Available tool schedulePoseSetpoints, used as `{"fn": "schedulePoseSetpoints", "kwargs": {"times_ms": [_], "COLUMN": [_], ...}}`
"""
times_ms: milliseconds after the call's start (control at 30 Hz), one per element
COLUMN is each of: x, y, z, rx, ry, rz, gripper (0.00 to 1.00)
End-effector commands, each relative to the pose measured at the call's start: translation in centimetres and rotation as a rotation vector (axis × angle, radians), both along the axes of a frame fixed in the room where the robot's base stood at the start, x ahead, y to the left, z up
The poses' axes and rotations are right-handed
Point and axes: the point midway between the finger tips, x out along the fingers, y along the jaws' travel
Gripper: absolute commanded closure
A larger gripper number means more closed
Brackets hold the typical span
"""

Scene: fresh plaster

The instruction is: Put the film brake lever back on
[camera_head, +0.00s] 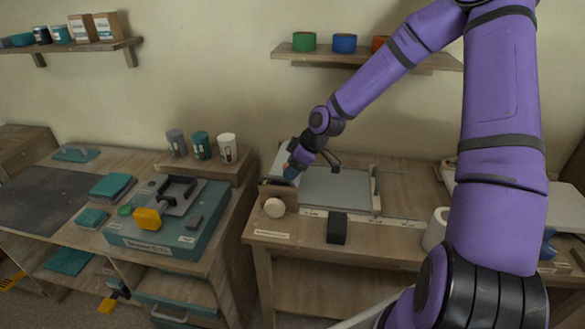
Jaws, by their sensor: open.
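My gripper (293,168) reaches down over the left end of the right bench, next to a wooden block with a pale round knob (274,208).
A black block (337,228) stands at the right bench's front, with a white roll (436,229) farther right. The left bench (75,165) holds a teal machine (152,236) with a black handle and yellow part. Several cups stand on a riser. A wall shelf (360,57) hangs behind my arm.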

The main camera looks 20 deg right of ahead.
Motion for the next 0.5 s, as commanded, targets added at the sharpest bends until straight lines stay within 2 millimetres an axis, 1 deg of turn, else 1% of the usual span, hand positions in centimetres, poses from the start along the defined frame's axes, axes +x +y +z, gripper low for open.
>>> {"fn": "schedulePoseSetpoints", "kwargs": {"times_ms": [167,500], "x": [-0.4,-1.8], "y": [-0.9,-3.1], "z": [1.5,5.8], "rx": [-0.001,-0.001], "ry": [-0.003,-0.002], "rz": [-0.004,-0.005], "gripper": [0.42,0.42]}}
